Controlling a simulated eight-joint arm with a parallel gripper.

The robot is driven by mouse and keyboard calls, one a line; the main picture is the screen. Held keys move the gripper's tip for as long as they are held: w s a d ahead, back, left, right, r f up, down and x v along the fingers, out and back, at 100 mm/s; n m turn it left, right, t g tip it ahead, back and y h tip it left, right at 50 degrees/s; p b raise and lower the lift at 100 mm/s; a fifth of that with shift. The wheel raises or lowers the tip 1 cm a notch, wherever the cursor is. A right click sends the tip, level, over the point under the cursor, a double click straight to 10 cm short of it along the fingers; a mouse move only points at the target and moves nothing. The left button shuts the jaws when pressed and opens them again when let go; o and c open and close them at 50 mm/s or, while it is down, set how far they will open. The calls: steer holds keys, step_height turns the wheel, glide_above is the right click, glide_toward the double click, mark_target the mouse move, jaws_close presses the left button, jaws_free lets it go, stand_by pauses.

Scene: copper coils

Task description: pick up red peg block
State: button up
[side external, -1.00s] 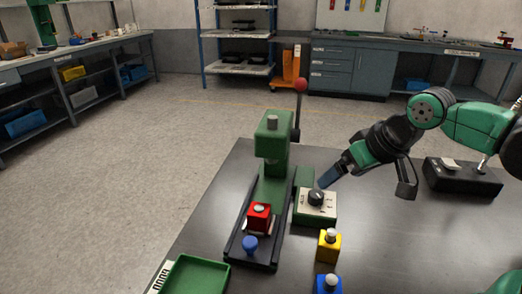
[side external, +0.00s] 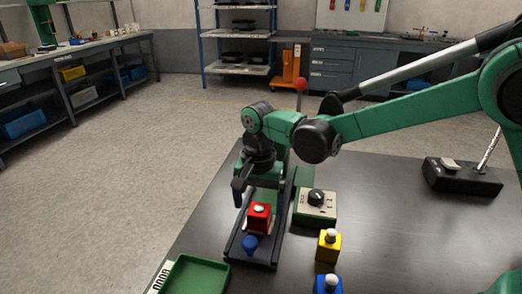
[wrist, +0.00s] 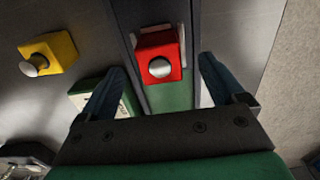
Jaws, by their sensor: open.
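The red peg block (side external: 259,215), a red cube with a pale round peg on top, sits on the dark rail base of the green press (side external: 282,231). It also shows in the wrist view (wrist: 162,55), ahead of and between my fingers. My gripper (side external: 240,192) hangs just behind and to the left of the block in the side view, pointing down. In the wrist view, my gripper (wrist: 165,80) is open and empty, its two blue-grey fingers spread wide. The fingers are apart from the block.
A blue knob (side external: 250,244) stands at the front of the rail. A dial box (side external: 316,206), a yellow peg block (side external: 328,246) and a blue peg block (side external: 327,284) stand to the right. A green tray (side external: 196,277) lies front left. The table's right side has free room.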

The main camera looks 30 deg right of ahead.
mark_target(259, 207)
steer(key=shift+f, duration=1.55)
jaws_close()
steer(key=shift+r, duration=0.15)
step_height(259, 207, up, 23)
